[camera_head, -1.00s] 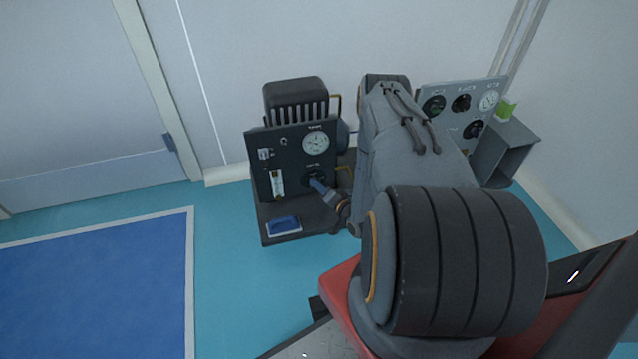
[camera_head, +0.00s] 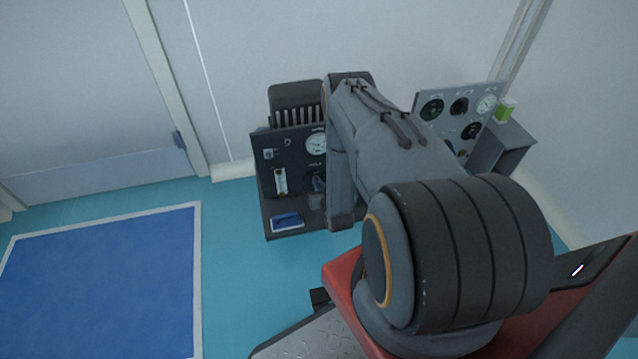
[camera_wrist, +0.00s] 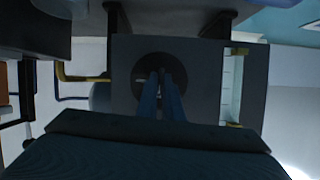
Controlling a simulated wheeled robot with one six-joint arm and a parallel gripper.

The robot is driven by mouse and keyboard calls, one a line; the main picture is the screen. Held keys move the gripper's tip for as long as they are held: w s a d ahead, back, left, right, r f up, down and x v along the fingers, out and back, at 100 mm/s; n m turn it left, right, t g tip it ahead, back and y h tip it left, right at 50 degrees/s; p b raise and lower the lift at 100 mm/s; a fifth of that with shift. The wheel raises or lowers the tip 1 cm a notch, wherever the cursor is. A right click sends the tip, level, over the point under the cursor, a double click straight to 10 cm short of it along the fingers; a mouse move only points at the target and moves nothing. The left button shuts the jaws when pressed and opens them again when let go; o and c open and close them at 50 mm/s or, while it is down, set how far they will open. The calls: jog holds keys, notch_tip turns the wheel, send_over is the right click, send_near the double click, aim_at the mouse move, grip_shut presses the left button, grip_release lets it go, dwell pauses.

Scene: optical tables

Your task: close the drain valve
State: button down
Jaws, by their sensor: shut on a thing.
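In the head view my arm covers most of the gripper and the knob; a bit of blue finger (camera_head: 317,184) shows. The knob's turn angle is too dark to tell.
A grey panel (camera_head: 425,92) with several dials stands to the right, beside a grey box (camera_head: 512,142) with a green item (camera_head: 505,110) on it. The floor to the left, with a blue mat (camera_head: 110,285), is clear.

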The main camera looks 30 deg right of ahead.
jog(key=shift+n, duration=0.4)
jog(key=shift+h, duration=0.4)
jog(key=c, duration=1.9)
grip_release()
jog(key=shift+s, duration=0.1)
jog(key=p+v, duration=0.2)
jog(key=v, duration=0.5)
jog(key=shift+s+a+r, duration=0.1)
jog(key=shift+s+r, duration=0.1)
jog(key=shift+r, duration=0.1)
jog(key=shift+s, duration=0.1)
